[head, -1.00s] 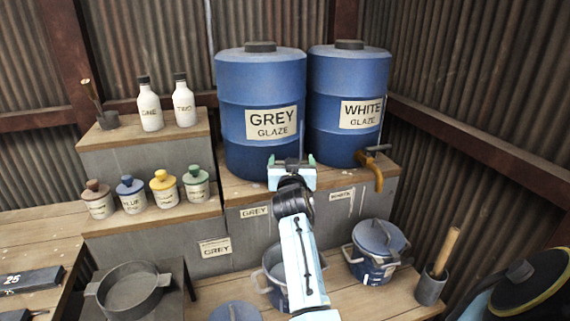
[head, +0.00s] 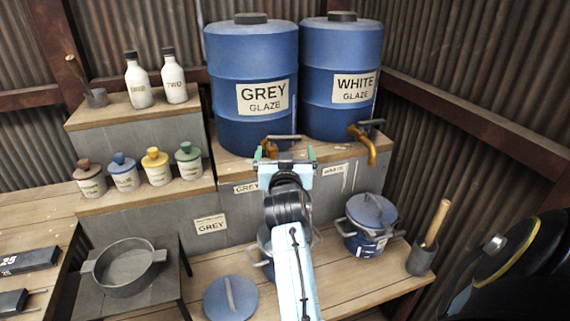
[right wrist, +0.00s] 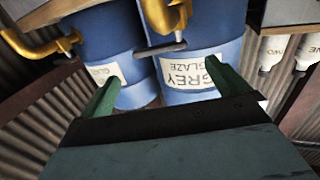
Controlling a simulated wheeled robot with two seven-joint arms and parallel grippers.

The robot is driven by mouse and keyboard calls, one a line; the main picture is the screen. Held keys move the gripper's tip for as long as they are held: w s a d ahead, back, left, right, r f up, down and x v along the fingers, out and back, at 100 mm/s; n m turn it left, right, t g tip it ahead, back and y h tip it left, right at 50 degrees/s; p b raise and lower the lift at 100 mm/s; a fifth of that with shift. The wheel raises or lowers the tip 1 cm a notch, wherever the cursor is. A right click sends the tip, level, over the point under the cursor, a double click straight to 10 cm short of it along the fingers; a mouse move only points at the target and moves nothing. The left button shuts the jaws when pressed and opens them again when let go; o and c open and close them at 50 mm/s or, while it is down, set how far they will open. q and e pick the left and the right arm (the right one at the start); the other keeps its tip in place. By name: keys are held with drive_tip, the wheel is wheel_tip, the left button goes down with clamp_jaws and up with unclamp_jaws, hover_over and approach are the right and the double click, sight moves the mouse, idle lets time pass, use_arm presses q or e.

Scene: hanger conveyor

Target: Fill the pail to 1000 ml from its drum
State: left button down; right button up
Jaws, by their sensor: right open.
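The blue drum labelled GREY GLAZE (head: 250,70) stands on the wooden shelf; its brass tap (head: 270,150) has a bar handle (head: 284,137). My right gripper (head: 286,155) is open and empty just in front of this tap. In the right wrist view, its green fingertips (right wrist: 162,88) are spread, with the tap handle (right wrist: 160,48) beyond them, apart from both. A blue pail (head: 262,262) stands on the lower bench, mostly hidden behind my right arm. Its fill level and any flow from the tap are hidden. My left gripper is not in view.
The WHITE GLAZE drum (head: 342,70) with its brass tap (head: 362,140) stands to the right. A lidded blue pail (head: 368,225) and a pestle in a cup (head: 425,255) are on the bench. A loose blue lid (head: 231,300) lies at the front. Small jars (head: 156,167) stand left.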

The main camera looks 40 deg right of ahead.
drive_tip(key=shift+v, duration=2.15)
idle(5.5)
